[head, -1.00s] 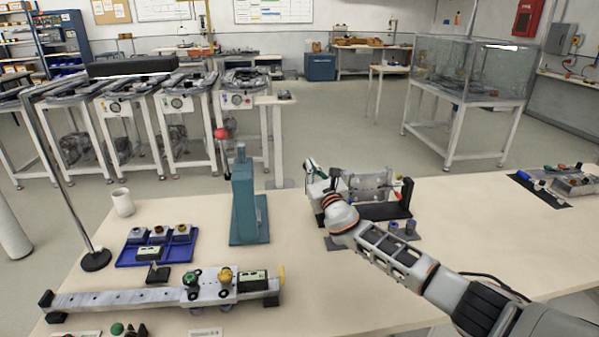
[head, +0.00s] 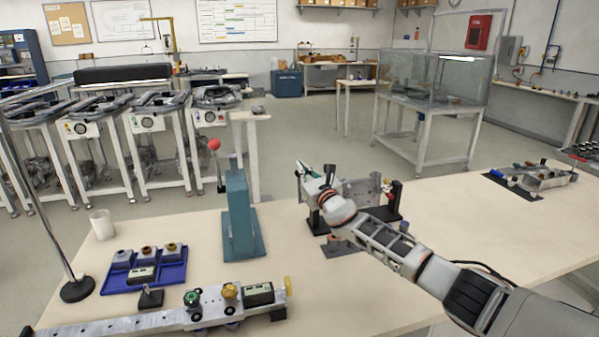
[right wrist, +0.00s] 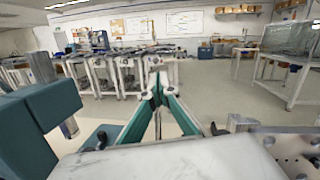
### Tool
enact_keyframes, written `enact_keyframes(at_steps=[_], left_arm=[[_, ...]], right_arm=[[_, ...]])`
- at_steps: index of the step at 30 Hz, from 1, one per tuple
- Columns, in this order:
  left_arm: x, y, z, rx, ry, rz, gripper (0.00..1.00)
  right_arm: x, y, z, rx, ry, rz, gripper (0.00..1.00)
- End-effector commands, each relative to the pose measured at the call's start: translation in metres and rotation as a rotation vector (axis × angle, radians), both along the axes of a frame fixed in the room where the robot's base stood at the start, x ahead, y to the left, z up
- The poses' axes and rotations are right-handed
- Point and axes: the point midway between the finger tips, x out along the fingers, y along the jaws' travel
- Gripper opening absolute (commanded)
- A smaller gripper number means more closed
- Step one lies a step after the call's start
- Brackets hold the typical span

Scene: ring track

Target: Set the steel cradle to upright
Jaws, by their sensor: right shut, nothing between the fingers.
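The steel cradle (head: 362,194) is a grey metal plate held between dark end supports on a black base, right of the teal press. It looks raised on edge, but my right arm hides part of it and its exact tilt is unclear. My right gripper (head: 308,170) is beside the cradle's left end, pointing toward the back of the room. In the right wrist view its teal fingers (right wrist: 158,102) meet at the tips with nothing between them. A drilled metal plate, apparently the cradle (right wrist: 292,145), shows at that view's right edge. My left gripper is not in view.
The teal press (head: 240,212) with a red knob stands left of my right arm. The bench between the cradle and the right-hand black mat (head: 515,188) is clear.

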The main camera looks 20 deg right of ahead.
Motion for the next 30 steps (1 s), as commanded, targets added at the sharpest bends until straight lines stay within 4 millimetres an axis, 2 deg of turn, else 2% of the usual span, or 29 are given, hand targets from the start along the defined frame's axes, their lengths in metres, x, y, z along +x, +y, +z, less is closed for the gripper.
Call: enact_keyframes(at_steps=[30], left_arm=[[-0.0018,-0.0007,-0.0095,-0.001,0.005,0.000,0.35]], right_arm=[[0.0086,0.0001,-0.0002,-0.001,0.000,0.000,0.00]])
